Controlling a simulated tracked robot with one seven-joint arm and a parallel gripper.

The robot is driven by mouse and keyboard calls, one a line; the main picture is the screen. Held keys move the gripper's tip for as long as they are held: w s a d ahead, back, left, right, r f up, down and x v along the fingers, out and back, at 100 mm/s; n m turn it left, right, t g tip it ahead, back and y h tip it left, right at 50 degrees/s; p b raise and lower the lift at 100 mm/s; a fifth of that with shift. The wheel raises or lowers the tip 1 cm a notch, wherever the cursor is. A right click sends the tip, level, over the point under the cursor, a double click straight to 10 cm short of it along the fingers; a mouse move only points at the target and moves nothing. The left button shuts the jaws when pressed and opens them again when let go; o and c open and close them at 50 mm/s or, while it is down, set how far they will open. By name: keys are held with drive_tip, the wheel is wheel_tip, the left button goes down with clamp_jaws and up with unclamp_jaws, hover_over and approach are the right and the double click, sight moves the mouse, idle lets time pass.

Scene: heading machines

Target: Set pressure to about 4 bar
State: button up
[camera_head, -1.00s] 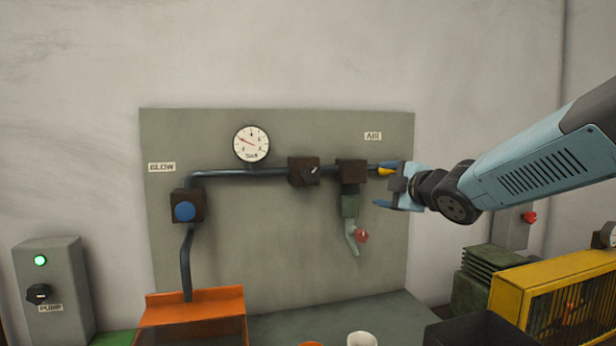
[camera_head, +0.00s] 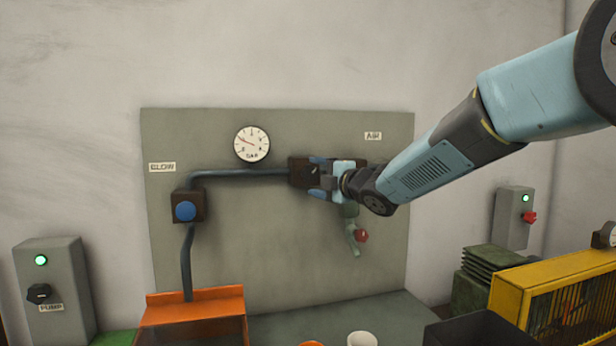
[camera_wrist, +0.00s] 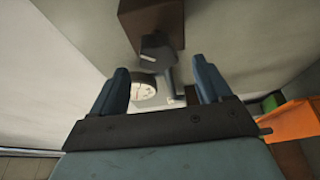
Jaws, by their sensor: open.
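The round white pressure gauge (camera_head: 252,144) is mounted on the grey panel above the pipe, and its red needle points to the upper left. The dark regulator block (camera_head: 300,171) sits on the pipe, partly hidden by my gripper. Its knob (camera_wrist: 156,54) shows in the wrist view, dark grey with a light mark, on the brown block. My gripper (camera_head: 317,176) is in front of the regulator. Its blue fingers (camera_wrist: 167,85) are apart, with the knob ahead of and between them. Whether they touch the knob I cannot tell. The gauge also shows in the wrist view (camera_wrist: 144,88).
A blue button (camera_head: 185,211) is on the block at left. A red-handled valve (camera_head: 361,236) hangs below the pipe. An orange bin (camera_head: 195,306), a white cup (camera_head: 361,339) and a yellow guard (camera_head: 512,298) stand below.

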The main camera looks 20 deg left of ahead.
sight(308, 176)
drive_tip(key=shift+x, duration=2.05)
drive_tip(key=c, duration=1)
drive_tip(key=shift+s+a, duration=0.1)
drive_tip(key=shift+a, duration=0.05)
drive_tip(key=shift+f, duration=0.1)
